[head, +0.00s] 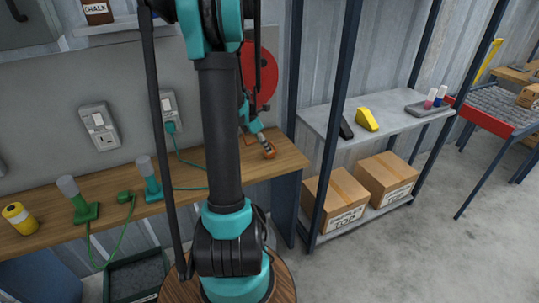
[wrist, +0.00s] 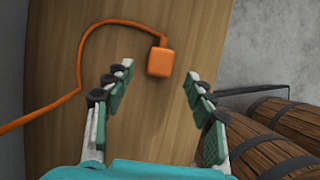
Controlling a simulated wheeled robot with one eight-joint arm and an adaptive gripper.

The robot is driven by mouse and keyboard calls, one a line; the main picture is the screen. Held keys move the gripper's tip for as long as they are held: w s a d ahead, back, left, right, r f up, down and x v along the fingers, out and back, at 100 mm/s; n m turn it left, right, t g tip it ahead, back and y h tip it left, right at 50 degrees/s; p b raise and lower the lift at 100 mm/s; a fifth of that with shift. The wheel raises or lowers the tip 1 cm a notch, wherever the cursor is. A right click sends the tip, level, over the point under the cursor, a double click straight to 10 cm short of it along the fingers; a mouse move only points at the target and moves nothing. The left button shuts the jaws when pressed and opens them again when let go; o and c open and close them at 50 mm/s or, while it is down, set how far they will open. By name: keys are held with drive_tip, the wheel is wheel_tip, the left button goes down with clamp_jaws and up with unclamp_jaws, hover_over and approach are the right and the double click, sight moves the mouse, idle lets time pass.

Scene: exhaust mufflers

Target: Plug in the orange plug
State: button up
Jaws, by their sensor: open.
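The orange plug (wrist: 159,62) lies on the wooden bench (wrist: 150,120), and its orange cord (wrist: 82,65) curves away to the left in the wrist view. My gripper (wrist: 158,78) is open, with the plug beyond and roughly between its fingertips, not gripped. In the head view, my gripper (head: 262,142) is over the right end of the bench, near a small orange thing (head: 269,151) that seems to be the plug. The left wall outlet (head: 99,127) has no plug visible in it. The right outlet (head: 168,99) has a teal plug (head: 171,127) in it, partly behind my arm.
On the bench's left are a green plug (head: 125,197), a green-based lamp (head: 85,212), a teal-based lamp (head: 152,190) and a yellow can (head: 19,217). A shelf rack (head: 384,120) stands right. Barrels (wrist: 280,155) show beside the bench in the wrist view.

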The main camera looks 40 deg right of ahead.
drive_tip(key=shift+x, duration=2.05)
drive_tip(key=shift+d, duration=0.15)
drive_tip(key=shift+c, duration=0.3)
drive_tip(key=c, duration=1.1)
drive_tip(key=shift+r, duration=0.1)
wheel_tip(320, 180, up, 10)
drive_tip(key=shift+s, duration=0.1)
